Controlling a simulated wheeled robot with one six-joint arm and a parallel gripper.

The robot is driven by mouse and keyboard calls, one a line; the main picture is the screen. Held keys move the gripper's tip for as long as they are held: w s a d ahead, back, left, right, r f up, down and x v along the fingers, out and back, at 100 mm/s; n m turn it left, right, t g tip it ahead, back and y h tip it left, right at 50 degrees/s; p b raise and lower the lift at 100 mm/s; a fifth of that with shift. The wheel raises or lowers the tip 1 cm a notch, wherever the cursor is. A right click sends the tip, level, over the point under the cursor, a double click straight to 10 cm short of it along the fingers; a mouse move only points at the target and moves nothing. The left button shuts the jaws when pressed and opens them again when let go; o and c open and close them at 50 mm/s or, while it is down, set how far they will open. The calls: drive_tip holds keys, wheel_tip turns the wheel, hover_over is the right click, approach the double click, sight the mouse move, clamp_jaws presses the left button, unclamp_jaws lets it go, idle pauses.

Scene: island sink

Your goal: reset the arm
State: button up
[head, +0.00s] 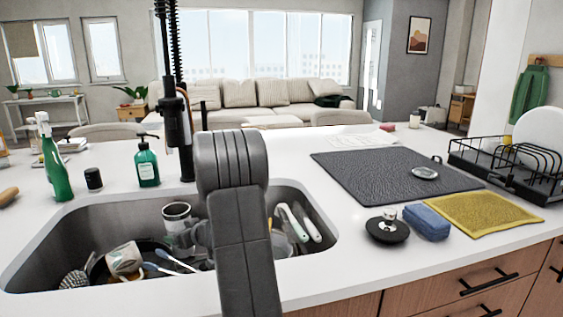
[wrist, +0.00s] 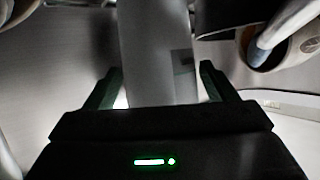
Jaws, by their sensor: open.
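My arm (head: 235,200) reaches over the island sink (head: 80,215) and bends down into it. My gripper shows in the wrist view (wrist: 157,76), its two dark fingers spread apart. A pale upright shape (wrist: 155,45) stands between or just beyond the fingers; I cannot tell what it is or whether it touches them. In the head view my arm hides the fingertips and the middle of the basin.
The sink holds a metal can (head: 176,211), a tipped cup (head: 124,259) and white-handled utensils (head: 297,224). A green soap bottle (head: 146,165) and a black tap (head: 177,120) stand behind it. A dark mat (head: 380,172), blue sponge (head: 427,221) and dish rack (head: 510,165) lie right.

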drive_tip(key=shift+f+b, duration=0.3)
drive_tip(key=shift+b, duration=0.05)
drive_tip(key=shift+r+p, duration=0.35)
drive_tip(key=shift+p, duration=0.05)
drive_tip(key=shift+f, duration=0.15)
